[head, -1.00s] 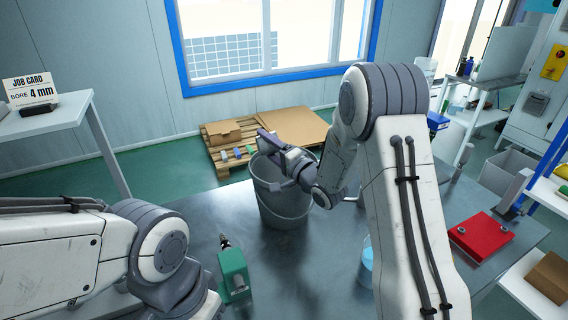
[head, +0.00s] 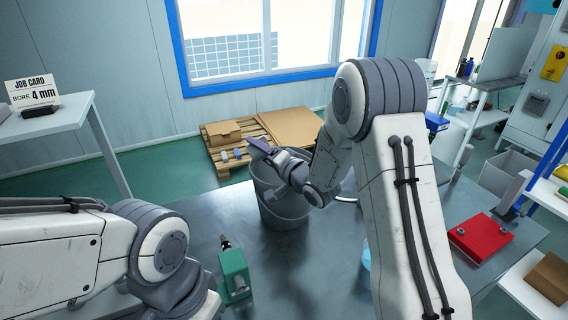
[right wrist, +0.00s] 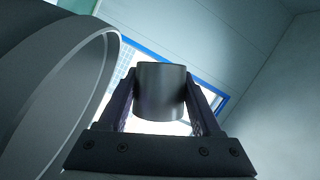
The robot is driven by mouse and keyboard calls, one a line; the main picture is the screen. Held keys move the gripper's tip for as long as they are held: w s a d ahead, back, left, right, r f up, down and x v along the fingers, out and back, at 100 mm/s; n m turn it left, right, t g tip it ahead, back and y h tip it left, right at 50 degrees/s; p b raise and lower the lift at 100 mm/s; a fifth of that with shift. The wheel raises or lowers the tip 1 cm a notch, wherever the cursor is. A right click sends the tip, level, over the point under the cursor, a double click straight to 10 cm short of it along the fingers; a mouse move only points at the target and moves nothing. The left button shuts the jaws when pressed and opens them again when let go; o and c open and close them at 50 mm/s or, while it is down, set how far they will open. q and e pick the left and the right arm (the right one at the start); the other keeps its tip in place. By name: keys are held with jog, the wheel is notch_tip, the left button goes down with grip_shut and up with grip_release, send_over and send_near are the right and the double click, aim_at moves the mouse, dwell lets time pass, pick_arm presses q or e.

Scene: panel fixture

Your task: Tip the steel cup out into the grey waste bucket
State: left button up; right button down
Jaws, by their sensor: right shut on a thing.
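The grey waste bucket (head: 284,212) stands upright on the steel bench, and its rim and wall fill the left of the right wrist view (right wrist: 62,105). My right gripper (head: 262,148) is at the bucket's top, over the rim as seen in the head view. In the right wrist view my right gripper (right wrist: 163,100) is shut on the steel cup (right wrist: 160,90), which sits between its two fingers, close beside the bucket rim. The cup is not clear in the head view, and I cannot see its contents. My left arm is at the lower left, with its gripper out of frame.
A green block-shaped tool (head: 234,273) stands on the bench (head: 320,262) in front of the bucket. A blue container (head: 366,265) is partly hidden by my right arm. A red case (head: 481,238) lies at the right. A pallet (head: 225,158) stands on the floor behind.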

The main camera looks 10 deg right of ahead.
jog(key=shift+d+f, duration=0.1)
jog(key=shift+f+n, duration=0.2)
jog(key=shift+n, duration=0.5)
jog(key=shift+a+f+n+g+h, duration=0.2)
jog(key=shift+f+n+g+h, duration=0.3)
jog(key=shift+n, duration=0.3)
jog(key=shift+a+f+n+h+b, duration=0.3)
jog(key=shift+f+n+h, duration=0.2)
jog(key=shift+n, duration=0.4)
jog(key=shift+a+r+n+g+h, duration=0.3)
jog(key=shift+a+r+n+g, duration=0.1)
jog(key=shift+a+r+n, duration=0.4)
jog(key=a+n+h+b, duration=0.1)
jog(key=a+n+h, duration=0.1)
jog(key=a+n, duration=0.1)
jog(key=shift+s+a+f+n+h+b, duration=0.1)
jog(key=shift+a+f+n+h+b, duration=0.1)
jog(key=shift+f+n+h+b, duration=0.15)
jog(key=shift+f+g, duration=0.1)
jog(key=shift+g, duration=0.2)
